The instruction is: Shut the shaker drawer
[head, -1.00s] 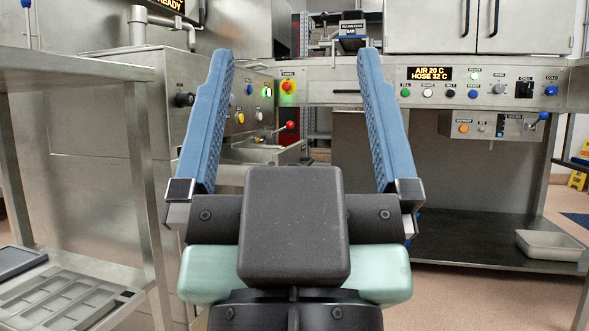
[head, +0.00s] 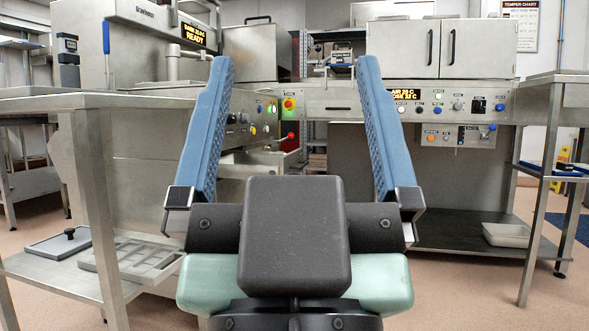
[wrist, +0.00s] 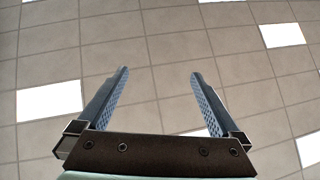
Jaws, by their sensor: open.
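My gripper (head: 295,62) is raised in front of the head camera, its two blue ridged fingers wide apart with nothing between them. In the wrist view the open gripper (wrist: 160,73) points up at the ceiling. A metal drawer-like tray (head: 262,161) juts out from the left machine, low beyond my left finger, and looks pulled out. A red ball knob (head: 291,135) shows just above it. My left finger hides part of this area. My gripper is well short of it and not touching. I cannot read a label on it.
A steel table (head: 60,102) stands close on the left, with trays on its lower shelf (head: 130,262). A control-panel bench (head: 455,105) spans the back right. Another steel table (head: 560,85) is at the right. Open floor (head: 460,290) lies to the right.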

